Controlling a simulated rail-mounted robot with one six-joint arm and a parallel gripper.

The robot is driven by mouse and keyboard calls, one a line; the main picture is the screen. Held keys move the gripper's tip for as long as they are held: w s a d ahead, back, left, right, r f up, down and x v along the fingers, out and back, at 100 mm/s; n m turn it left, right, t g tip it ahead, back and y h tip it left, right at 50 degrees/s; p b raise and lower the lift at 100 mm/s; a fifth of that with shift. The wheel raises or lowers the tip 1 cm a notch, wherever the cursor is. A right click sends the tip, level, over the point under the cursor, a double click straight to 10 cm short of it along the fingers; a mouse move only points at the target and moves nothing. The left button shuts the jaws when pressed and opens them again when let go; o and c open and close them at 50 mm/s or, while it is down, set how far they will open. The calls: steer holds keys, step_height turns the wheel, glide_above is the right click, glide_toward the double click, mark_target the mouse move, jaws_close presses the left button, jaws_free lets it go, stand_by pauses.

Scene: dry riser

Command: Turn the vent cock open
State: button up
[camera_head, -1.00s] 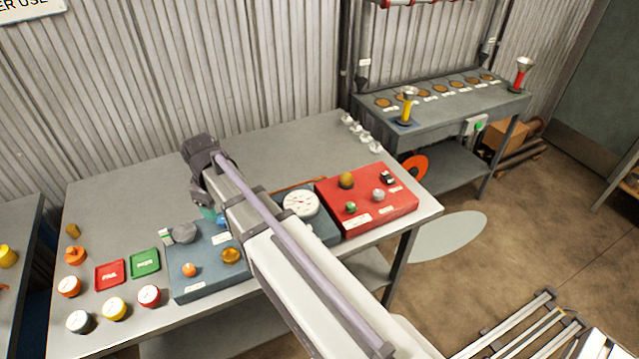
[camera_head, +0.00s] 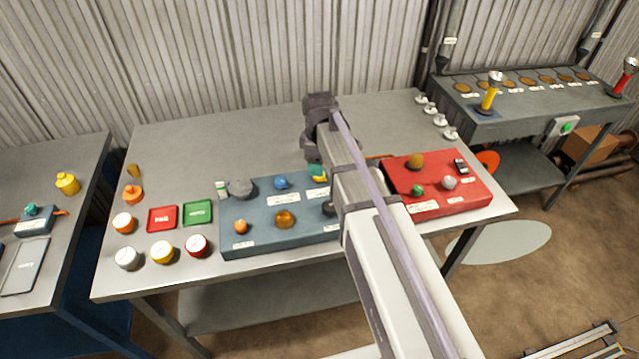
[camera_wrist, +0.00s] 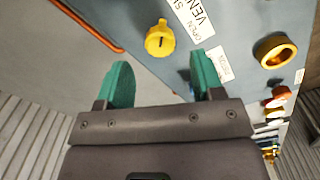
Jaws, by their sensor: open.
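The vent cock, a small yellow knob (camera_wrist: 160,38), stands on the blue-grey panel (camera_wrist: 240,20) beside a label partly reading "VEN" with "OPEN" printed by it. My gripper (camera_wrist: 162,72) is open and empty, its two teal fingers spread wide. In the wrist view the cock lies ahead of the fingertips, roughly midway between them, with no contact visible. In the head view the yellow knob (camera_head: 319,178) shows just below the teal fingertips (camera_head: 316,168). My arm hides the right part of the blue panel (camera_head: 270,243).
A blue knob (camera_head: 281,182) and a brass knob (camera_head: 285,219) sit left of the cock. A red box (camera_head: 440,205) with knobs stands right of my arm. Gauges and red and green trays (camera_head: 197,213) lie left. An orange tube (camera_wrist: 90,25) runs near the panel. The bench's back is clear.

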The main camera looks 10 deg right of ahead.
step_height(320, 180, down, 5)
steer(key=b, duration=0.2)
steer(key=shift+r+b, duration=0.15)
steer(key=shift+b, duration=0.25)
steer(key=shift+r, duration=0.15)
steer(key=shift+c, duration=0.2)
steer(key=c, duration=0.9)
